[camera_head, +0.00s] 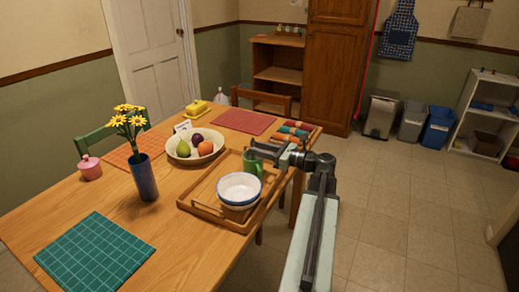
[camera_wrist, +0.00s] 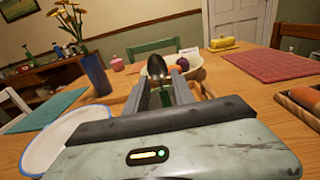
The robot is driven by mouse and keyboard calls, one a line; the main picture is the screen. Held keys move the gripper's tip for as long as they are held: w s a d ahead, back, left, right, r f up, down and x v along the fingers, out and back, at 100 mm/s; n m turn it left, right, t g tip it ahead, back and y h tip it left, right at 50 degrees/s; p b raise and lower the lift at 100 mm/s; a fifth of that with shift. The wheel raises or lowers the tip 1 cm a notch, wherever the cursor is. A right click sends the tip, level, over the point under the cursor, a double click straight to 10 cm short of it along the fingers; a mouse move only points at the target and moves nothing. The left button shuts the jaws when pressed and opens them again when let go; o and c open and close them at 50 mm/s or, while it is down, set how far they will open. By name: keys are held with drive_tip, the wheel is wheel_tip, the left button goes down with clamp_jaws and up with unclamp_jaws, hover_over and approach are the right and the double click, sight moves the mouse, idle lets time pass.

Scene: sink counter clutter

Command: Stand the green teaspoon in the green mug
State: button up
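The green mug (camera_head: 253,163) stands on the wooden tray, beside the stacked bowls. My gripper (camera_head: 256,149) is at the mug's rim height, its fingers reaching over or beside it; which one I cannot tell. In the wrist view the teaspoon's dark bowl end (camera_wrist: 151,65) points up just beyond my gripper (camera_wrist: 156,82). The two fingers are apart with a gap between them. A green part shows in that gap; I cannot tell whether it is mug or spoon handle. The spoon's lower end is hidden, and the spoon is not clear in the head view.
White blue-rimmed bowls (camera_head: 239,188) stand close by on the tray (camera_head: 211,211). A fruit bowl (camera_head: 195,147) is behind the tray. A blue vase with yellow flowers (camera_head: 144,178) stands to the left. The table's right edge is near; a green placemat (camera_head: 95,251) lies front left.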

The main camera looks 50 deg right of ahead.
drive_tip(key=shift+o, duration=0.3)
drive_tip(key=v, duration=0.8)
idle(0.9)
